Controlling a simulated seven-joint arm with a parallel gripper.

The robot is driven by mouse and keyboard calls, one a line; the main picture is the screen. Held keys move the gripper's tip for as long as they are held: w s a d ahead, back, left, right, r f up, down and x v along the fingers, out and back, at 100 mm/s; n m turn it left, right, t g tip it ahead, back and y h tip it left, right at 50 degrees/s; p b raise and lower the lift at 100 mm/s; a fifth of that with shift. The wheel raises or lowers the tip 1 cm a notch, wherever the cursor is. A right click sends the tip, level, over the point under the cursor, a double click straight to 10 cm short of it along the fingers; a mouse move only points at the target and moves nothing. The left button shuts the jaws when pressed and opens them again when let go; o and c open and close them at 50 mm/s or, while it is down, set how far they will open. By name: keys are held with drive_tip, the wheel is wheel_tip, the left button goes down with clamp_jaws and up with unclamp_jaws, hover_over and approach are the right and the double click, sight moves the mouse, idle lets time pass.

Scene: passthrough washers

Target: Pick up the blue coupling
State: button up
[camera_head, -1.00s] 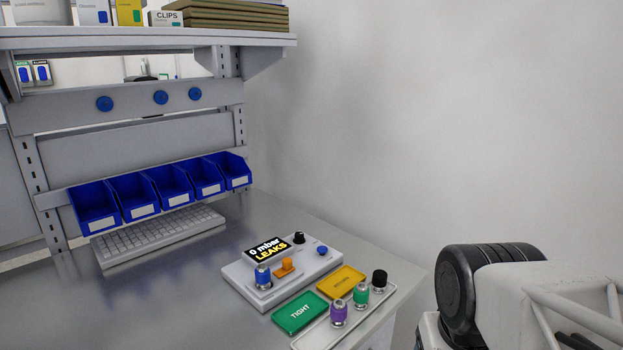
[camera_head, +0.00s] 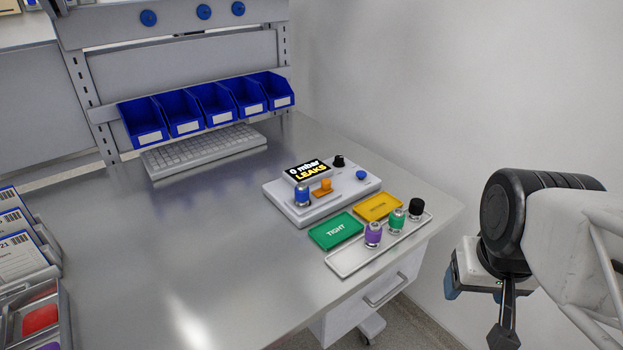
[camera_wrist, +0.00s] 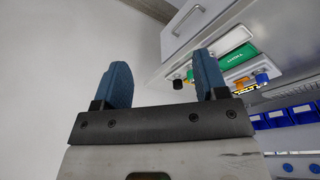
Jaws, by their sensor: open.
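The blue coupling (camera_head: 302,194) stands upright at the left front corner of the pale test device (camera_head: 290,206), beside an orange lever (camera_head: 322,187). The device's display reads "0 mbar LEAKS". My gripper (camera_wrist: 162,70) is open, with two blue fingers apart and nothing between them in the wrist view. In the head view my gripper (camera_head: 452,284) is partly hidden and hangs right of the table, well away from the coupling. A blue round part (camera_wrist: 262,77) shows in the wrist view; I cannot tell whether it is the coupling.
A purple coupling (camera_head: 373,234), a green one (camera_head: 396,220) and a black-topped one (camera_head: 416,208) stand on a pale tray (camera_head: 345,261). A green TIGHT tray (camera_head: 336,231) and a yellow tray (camera_head: 379,207) lie beside it. Blue bins (camera_head: 215,108) and a keyboard (camera_head: 205,150) are behind.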

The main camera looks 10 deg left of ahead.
drive_tip(key=shift+o, duration=0.4)
drive_tip(key=m+g, duration=0.3)
drive_tip(key=m, duration=1.1)
approach(302, 185)
drive_tip(key=f, duration=0.5)
drive_tip(key=shift+s+d, duration=0.3)
drive_tip(key=shift+d, duration=0.1)
drive_tip(key=shift+w+a+f, duration=0.15)
drive_tip(key=shift+a+f, duration=0.05)
drive_tip(key=shift+a, duration=0.1)
